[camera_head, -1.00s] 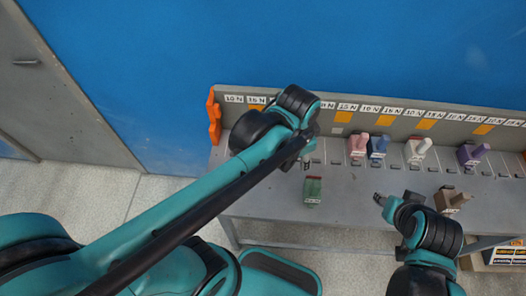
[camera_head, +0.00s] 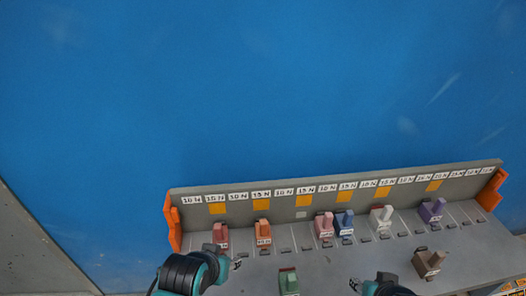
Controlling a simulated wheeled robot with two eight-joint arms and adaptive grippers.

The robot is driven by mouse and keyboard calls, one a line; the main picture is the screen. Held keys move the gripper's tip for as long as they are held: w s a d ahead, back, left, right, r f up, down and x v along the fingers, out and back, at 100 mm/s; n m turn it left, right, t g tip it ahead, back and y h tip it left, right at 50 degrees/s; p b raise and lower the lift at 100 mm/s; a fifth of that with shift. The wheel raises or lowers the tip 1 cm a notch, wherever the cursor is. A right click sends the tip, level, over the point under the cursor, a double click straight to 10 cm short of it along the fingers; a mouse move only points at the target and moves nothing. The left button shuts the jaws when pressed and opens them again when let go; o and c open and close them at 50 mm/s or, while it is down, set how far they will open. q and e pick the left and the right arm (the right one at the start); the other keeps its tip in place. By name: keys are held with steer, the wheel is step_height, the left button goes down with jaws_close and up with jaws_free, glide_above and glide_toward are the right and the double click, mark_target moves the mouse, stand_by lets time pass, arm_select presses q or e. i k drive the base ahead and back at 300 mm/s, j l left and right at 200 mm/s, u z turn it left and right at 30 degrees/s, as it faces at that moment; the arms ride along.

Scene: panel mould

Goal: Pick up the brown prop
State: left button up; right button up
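The brown prop (camera_head: 430,262) stands on the grey bench at the lower right, in front of the row of slots. It is upright, with a blocky base and a slanted top. My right gripper (camera_head: 355,284) is at the bottom edge, to the left of the brown prop and apart from it. Its fingers are small and partly cut off. My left gripper (camera_head: 237,264) is at the lower left, near the red prop (camera_head: 221,235) and far from the brown one. I cannot make out whether either gripper is open, and I see nothing held.
Orange (camera_head: 263,232), pink (camera_head: 325,225), blue (camera_head: 344,223), white (camera_head: 381,218) and purple (camera_head: 432,211) props stand along the labelled back rail (camera_head: 330,187). A green prop (camera_head: 289,282) stands in front, between my grippers. Orange end brackets (camera_head: 173,222) bound the bench.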

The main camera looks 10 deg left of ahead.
mark_target(426, 264)
steer(key=z, duration=1.35)
steer(key=i+l+u, duration=0.75)
steer(key=i+l, duration=0.3)
steer(key=l, duration=0.15)
